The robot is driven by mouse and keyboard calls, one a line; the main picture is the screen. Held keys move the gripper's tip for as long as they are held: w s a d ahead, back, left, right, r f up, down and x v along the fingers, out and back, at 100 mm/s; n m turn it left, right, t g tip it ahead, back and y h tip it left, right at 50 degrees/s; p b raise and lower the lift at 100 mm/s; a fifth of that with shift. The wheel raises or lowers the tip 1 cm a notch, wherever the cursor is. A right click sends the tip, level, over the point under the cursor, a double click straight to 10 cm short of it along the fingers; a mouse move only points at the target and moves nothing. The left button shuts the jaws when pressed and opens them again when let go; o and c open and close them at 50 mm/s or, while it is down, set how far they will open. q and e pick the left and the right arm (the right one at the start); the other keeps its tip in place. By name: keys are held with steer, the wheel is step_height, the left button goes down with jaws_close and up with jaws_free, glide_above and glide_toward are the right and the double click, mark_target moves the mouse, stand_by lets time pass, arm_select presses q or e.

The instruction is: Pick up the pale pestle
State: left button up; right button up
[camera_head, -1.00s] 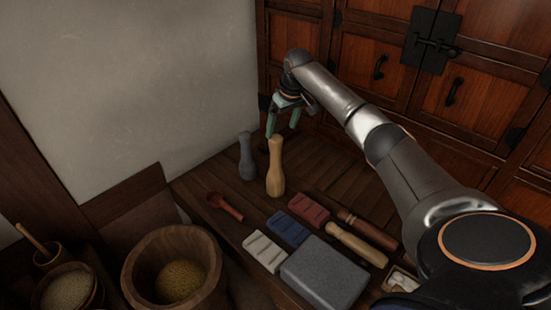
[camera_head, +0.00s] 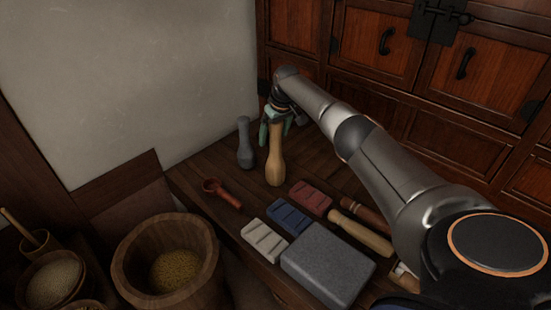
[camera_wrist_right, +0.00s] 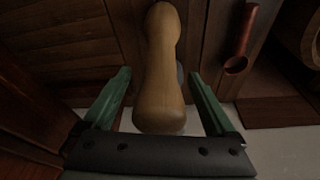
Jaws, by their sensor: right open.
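The pale pestle (camera_head: 275,168) stands upright on the wooden top, beside a grey pestle (camera_head: 246,145). My right gripper (camera_head: 275,128) is open at the upper part of the pale pestle, coming from the back right. In the right wrist view the pale pestle (camera_wrist_right: 160,85) lies between the two green fingers of the right gripper (camera_wrist_right: 160,76), with a gap on each side. A second pale, pestle-like wooden piece (camera_head: 360,234) lies on its side near the front right. My left gripper is not in view.
A red ladle (camera_head: 224,193), white, blue and red grooved blocks (camera_head: 289,217) and a grey stone block (camera_head: 327,266) lie in front. A wooden tub of grain (camera_head: 133,250) stands at the left. A wall (camera_head: 130,70) and a dark wooden cabinet (camera_head: 385,95) close off the back.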

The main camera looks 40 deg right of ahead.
steer(key=shift+w+f, duration=0.1)
steer(key=shift+f, duration=0.1)
steer(key=shift+c, duration=0.2)
jaws_close()
stand_by(0.5)
steer(key=shift+r, duration=0.1)
